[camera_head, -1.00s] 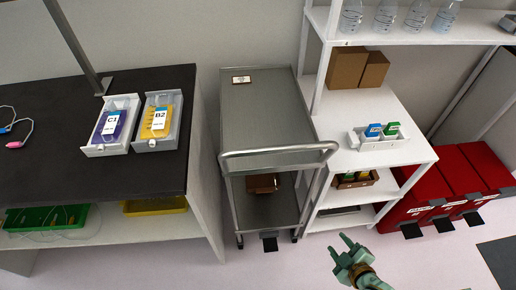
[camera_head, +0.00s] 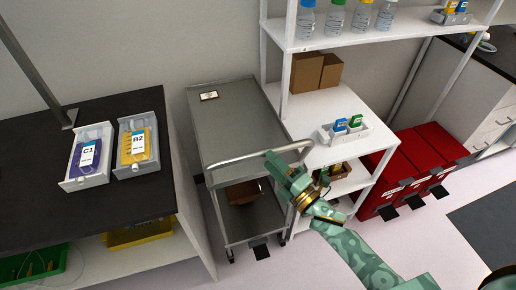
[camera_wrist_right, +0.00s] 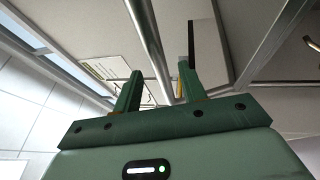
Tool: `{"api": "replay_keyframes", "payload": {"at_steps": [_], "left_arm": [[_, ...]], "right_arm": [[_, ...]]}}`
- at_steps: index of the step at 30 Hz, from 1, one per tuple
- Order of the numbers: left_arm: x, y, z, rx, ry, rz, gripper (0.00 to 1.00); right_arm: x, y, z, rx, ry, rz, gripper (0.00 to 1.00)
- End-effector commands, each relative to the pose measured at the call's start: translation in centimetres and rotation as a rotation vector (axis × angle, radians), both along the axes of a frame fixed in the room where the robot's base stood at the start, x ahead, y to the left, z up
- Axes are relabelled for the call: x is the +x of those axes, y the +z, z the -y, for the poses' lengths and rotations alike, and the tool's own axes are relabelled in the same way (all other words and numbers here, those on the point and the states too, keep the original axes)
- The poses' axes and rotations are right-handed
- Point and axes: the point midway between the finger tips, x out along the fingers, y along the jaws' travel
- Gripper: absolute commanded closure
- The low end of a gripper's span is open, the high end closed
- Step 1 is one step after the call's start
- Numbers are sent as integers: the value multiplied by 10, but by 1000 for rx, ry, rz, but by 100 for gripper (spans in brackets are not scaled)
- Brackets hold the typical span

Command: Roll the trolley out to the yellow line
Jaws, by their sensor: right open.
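The trolley is a grey metal cart with two shelves (camera_head: 232,115), standing between the dark bench and the white shelf unit. Its curved push handle (camera_head: 235,158) faces me. My right gripper (camera_head: 272,168) is at the right part of the handle, open. In the right wrist view, a handle bar (camera_wrist_right: 148,38) runs between the two open fingers (camera_wrist_right: 160,75); I cannot tell whether they touch it. A brown box (camera_head: 243,192) is on the trolley's lower shelf and a small label lies on its top. The yellow line is not in view. My left gripper is not in view.
The dark bench (camera_head: 120,205) stands close on the trolley's left, with trays holding pouches. The white shelf unit (camera_head: 303,103) stands close on its right, then red bins (camera_head: 425,165). Pale floor (camera_head: 280,265) is clear in front of the trolley.

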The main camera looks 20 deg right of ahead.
Motion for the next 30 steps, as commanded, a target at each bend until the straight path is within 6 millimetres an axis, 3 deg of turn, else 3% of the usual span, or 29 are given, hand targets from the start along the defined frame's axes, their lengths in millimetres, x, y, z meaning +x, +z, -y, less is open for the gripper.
{"api": "replay_keyframes", "payload": {"at_steps": [3, 9, 20, 21, 25, 30], "left_arm": [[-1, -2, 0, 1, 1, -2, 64], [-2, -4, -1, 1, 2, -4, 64], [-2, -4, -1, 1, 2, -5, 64], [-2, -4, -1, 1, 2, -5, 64], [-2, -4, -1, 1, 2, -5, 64], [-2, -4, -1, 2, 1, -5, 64]], "right_arm": [[24, 5, -11, 3, 1, 1, 59], [49, 10, -23, 3, 0, -1, 59], [56, 11, -26, 1, 0, -3, 59], [56, 11, -26, 1, 0, -3, 61], [56, 11, -26, 1, 0, -3, 98], [56, 11, -26, 1, -1, -3, 100]]}}
